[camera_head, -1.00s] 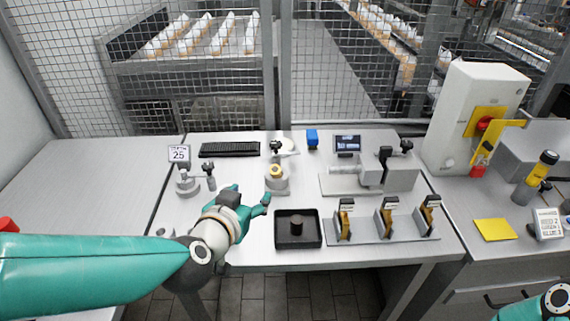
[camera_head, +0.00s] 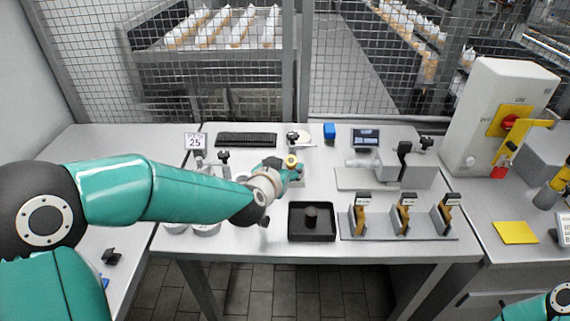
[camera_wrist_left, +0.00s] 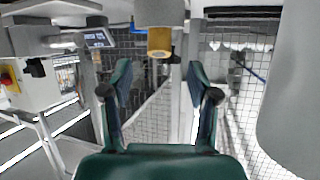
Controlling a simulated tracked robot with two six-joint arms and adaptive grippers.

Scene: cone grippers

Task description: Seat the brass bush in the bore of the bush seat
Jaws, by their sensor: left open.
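The brass bush (camera_head: 290,160) is a short yellow ring on top of an upright grey round stand on the bench, largely hidden by my gripper in the head view. In the left wrist view, which is upside down, the bush (camera_wrist_left: 160,42) shows at the end of the grey cylinder (camera_wrist_left: 160,12). My left gripper (camera_wrist_left: 158,80) is open, its two teal fingers apart, with the bush beyond and between their tips and no visible contact. I cannot tell for certain which fixture is the bush seat. My right gripper is out of view.
A black tray (camera_head: 290,236) with a dark cylinder stands in front of the stand. To its right is a rack (camera_head: 380,232) with several brown pieces. A grey machine (camera_head: 410,175) stands behind the rack. A keyboard (camera_head: 246,140) lies at the back. My left arm hides the left fixture.

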